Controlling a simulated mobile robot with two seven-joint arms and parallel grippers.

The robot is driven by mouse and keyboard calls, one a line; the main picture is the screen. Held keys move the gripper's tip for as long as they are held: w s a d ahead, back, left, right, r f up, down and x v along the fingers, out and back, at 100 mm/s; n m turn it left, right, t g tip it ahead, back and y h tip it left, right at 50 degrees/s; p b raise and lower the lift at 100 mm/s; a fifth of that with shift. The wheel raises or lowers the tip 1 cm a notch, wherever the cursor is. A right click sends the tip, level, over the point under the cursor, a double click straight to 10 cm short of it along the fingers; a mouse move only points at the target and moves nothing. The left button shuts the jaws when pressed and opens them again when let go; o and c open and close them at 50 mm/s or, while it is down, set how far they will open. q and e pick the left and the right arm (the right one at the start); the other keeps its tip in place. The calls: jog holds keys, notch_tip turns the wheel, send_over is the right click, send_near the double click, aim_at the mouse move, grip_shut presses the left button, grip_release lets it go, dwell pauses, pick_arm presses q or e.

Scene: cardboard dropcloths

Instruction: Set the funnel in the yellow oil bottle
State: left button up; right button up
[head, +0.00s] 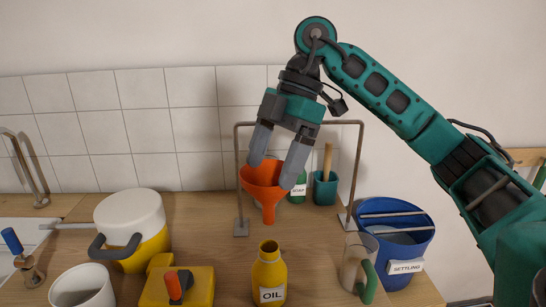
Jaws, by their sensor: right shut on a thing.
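The orange funnel (266,192) is held upright in my right gripper (277,168), with one grey finger at each side of its cone. Its spout points down, above and apart from the mouth of the yellow oil bottle (269,273). The bottle stands upright on the wooden counter with its top open and a white label reading OIL. In the picture the spout lines up over the bottle's neck; the exact depth between them is hard to tell. My left gripper is not in view.
A metal frame (238,180) stands behind the funnel. A white and yellow pot (130,222), a white cup (82,288) and a yellow box (190,290) are to the left. A glass mug (354,262) and a blue bucket (408,217) labelled SETTLING are right.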

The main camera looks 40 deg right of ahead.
aim_at(273, 209)
jog(key=shift+f+b, duration=2.4)
jog(key=shift+f, duration=2.35)
jog(key=o, duration=1.1)
jog(key=shift+f, duration=0.1)
jog(key=p+v, duration=0.3)
jog(key=v, duration=1)
